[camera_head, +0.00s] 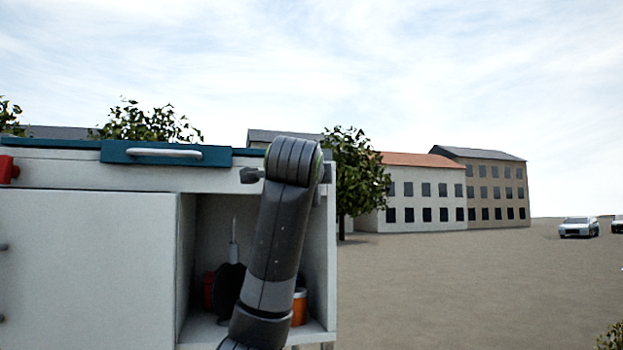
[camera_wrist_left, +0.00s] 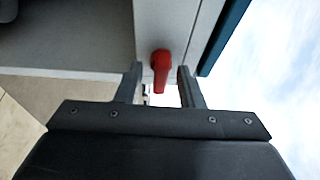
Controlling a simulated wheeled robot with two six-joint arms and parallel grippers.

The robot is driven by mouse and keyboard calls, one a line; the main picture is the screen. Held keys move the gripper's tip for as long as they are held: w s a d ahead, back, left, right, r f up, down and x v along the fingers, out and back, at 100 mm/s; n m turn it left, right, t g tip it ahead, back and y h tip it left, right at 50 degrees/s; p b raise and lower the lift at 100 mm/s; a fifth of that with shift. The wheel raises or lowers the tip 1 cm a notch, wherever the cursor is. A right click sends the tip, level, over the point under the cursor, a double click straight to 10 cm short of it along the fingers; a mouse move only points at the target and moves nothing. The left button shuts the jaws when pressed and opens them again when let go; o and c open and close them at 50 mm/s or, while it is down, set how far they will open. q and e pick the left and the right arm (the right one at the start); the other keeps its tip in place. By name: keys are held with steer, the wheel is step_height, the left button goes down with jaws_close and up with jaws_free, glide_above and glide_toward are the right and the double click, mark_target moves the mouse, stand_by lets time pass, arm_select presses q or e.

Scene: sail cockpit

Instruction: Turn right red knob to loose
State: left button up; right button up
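The right red knob (camera_wrist_left: 161,62) shows in the left wrist view on a white panel beside a teal edge. Its handle points toward the bottom of the picture. My left gripper (camera_wrist_left: 159,70) is open, with one finger on each side of the knob and visible gaps to both. I cannot tell how deep the fingers reach. In the head view my arm covers this knob and most of the gripper at the cabinet's upper right corner. My right gripper is in neither view.
The white cabinet (camera_head: 88,265) has a teal top with a handled hatch (camera_head: 120,153). Another red knob (camera_head: 8,169) is at the far left. An open compartment holds an orange container (camera_head: 299,307) and other items. Open ground lies to the right.

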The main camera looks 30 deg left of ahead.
arm_select(q)
jaws_close()
steer(key=shift+w+d+f+n+g+y+b, duration=0.1)
steer(key=shift+n+g+y+b, duration=0.15)
steer(key=shift+n+y+b, duration=2.4)
steer(key=shift+w+d+f+n+g+y+b, duration=0.1)
steer(key=shift+n+g+y+b, duration=0.3)
steer(key=shift+n, duration=4.35)
steer(key=shift+w+f+n+g+y+b, duration=0.1)
steer(key=shift+n+y+b, duration=1.45)
steer(key=shift+n, duration=2.45)
steer(key=shift+o, duration=0.3)
jaws_free()
